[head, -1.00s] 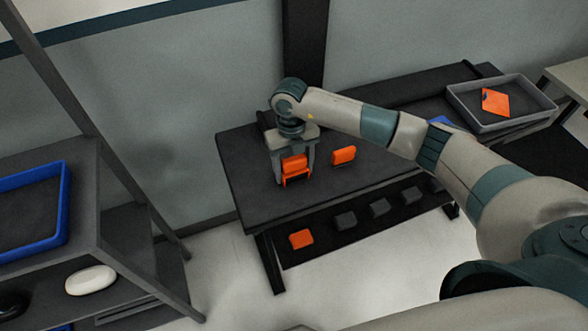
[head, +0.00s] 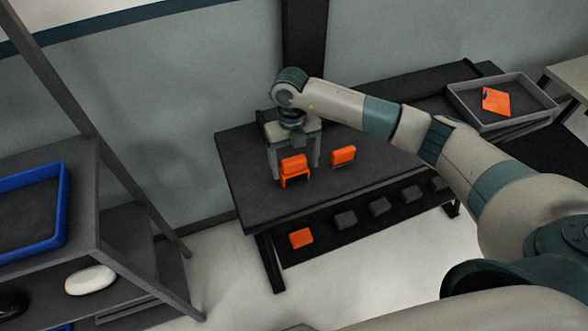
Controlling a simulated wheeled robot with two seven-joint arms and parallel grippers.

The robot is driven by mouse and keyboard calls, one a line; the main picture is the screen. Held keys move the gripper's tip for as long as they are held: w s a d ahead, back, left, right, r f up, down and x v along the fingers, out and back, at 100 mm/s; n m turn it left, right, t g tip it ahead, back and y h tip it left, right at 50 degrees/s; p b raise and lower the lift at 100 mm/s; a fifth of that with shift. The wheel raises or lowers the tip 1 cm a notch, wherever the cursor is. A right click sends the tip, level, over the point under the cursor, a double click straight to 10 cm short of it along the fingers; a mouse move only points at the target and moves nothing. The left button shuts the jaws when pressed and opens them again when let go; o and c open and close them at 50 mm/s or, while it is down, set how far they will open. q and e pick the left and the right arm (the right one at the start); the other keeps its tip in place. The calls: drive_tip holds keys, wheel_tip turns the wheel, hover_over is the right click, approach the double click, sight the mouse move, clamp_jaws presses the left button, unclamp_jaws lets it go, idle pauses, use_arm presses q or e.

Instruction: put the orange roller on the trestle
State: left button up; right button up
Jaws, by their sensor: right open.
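An orange piece (head: 294,167) with two short legs below stands upright on the dark table (head: 255,198), which looks like the trestle, near its left end. A second orange piece (head: 343,155) stands on the table to its right. I cannot tell for certain from shape which is the orange roller. My right gripper (head: 295,155) points down from above, open, with its fingers apart to the left and right of the first orange piece, slightly behind it. I cannot tell if they touch it. My left gripper is out of view.
A low shelf under the table holds another orange block (head: 301,238) and several dark blocks (head: 378,206). A grey tray (head: 515,117) with an orange sheet stands at the right. A rack at left holds a blue tray (head: 62,210) and a white object (head: 90,280).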

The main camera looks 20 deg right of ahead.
wheel_tip(320, 180, up, 10)
drive_tip(key=w+b, duration=0.1)
drive_tip(key=b, duration=0.1)
drive_tip(key=shift+a, duration=0.3)
idle(0.6)
